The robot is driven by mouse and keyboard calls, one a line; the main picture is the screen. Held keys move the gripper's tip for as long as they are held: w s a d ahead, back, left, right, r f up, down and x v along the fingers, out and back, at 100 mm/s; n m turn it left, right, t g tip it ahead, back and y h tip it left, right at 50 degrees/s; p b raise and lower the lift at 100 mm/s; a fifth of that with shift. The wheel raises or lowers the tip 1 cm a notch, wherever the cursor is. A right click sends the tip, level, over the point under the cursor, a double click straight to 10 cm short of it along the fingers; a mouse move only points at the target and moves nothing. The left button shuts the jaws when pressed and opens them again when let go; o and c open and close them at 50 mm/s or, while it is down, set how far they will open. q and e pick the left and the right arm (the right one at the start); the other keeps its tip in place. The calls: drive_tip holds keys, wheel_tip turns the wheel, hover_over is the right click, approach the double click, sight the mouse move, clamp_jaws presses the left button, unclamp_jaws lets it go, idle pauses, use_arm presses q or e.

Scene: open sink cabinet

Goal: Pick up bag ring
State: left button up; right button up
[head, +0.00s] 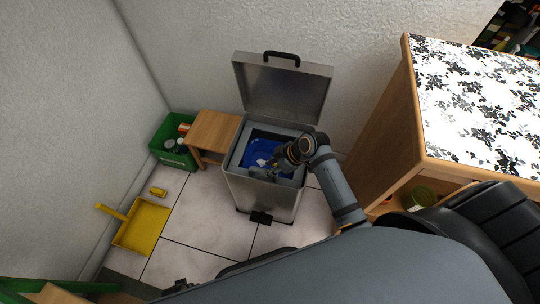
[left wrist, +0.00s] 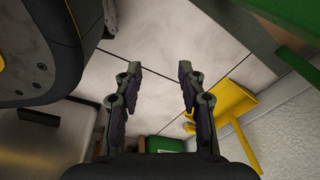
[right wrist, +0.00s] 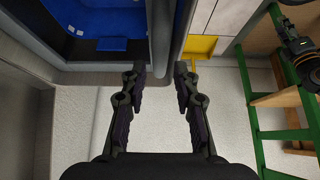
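The metal bin (head: 262,198) stands with its lid (head: 283,88) open. A blue bag (head: 256,150) lines its inside, with a pale scrap in it. A grey ring (head: 283,131) frames the bag at the bin's mouth. My right gripper (head: 262,168) is over the bin's mouth. In the right wrist view the right gripper (right wrist: 160,75) is open, its fingertips near a grey edge (right wrist: 165,42); I cannot tell if they touch it. The blue bag (right wrist: 108,22) shows at upper left there. My left gripper (left wrist: 160,80) is open and empty, above the tiled floor.
A small wooden stool (head: 213,130) and a green crate (head: 172,142) stand left of the bin. A yellow dustpan (head: 142,226) and a yellow brush (head: 158,191) lie on the floor. A wooden cabinet with a floral top (head: 480,100) stands right. Tiles before the bin are free.

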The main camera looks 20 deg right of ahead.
sight(263, 169)
drive_tip(key=b+x, duration=0.1)
drive_tip(key=x, duration=0.3)
drive_tip(key=shift+w+a+f+b, duration=0.1)
drive_tip(key=shift+a+f+b, duration=0.05)
drive_tip(key=shift+f+b, duration=0.15)
drive_tip(key=shift+w+a+f, duration=0.1)
drive_tip(key=shift+f, duration=0.05)
use_arm(q)
drive_tip(key=shift+w+d+r, duration=0.1)
drive_tip(key=shift+w+r, duration=0.1)
drive_tip(key=shift+w, duration=0.4)
drive_tip(key=shift+w+r, duration=0.15)
drive_tip(key=shift+w, duration=0.4)
use_arm(e)
clamp_jaws()
